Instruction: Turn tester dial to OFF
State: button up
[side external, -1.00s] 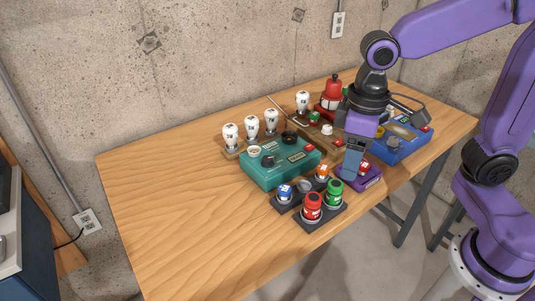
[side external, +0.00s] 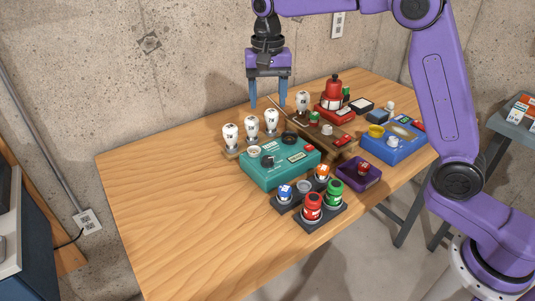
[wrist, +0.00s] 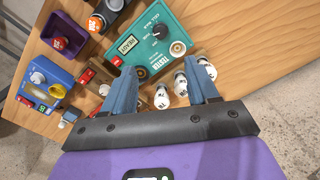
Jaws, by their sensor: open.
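The teal tester box (side external: 262,180) sits on the wooden table. Its black dial (side external: 267,161) is on the top face, at the left end in the side view. In the wrist view the box shows near the top with its dial (wrist: 160,31), unobstructed. I cannot tell the dial's setting. My gripper (side external: 268,104) is open and empty, pointing down above the back of the table, behind the tester and well above it. In the wrist view its two blue fingers (wrist: 161,69) stand apart, with bulbs beyond them.
White bulbs (side external: 251,125) stand in a row behind the tester. Red and green jars (side external: 313,206) stand in front, and a purple bin (side external: 364,178) is to the right. A blue box (side external: 393,148) lies farther right. The table's left side is clear.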

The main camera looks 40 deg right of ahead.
aim_at(267, 158)
notch_tip(267, 158, down, 17)
jog(key=shift+w+d+f, duration=0.1)
jog(key=shift+w+f, duration=0.05)
jog(key=shift+f, duration=0.05)
dwell(0.5)
jog(key=c, duration=1)
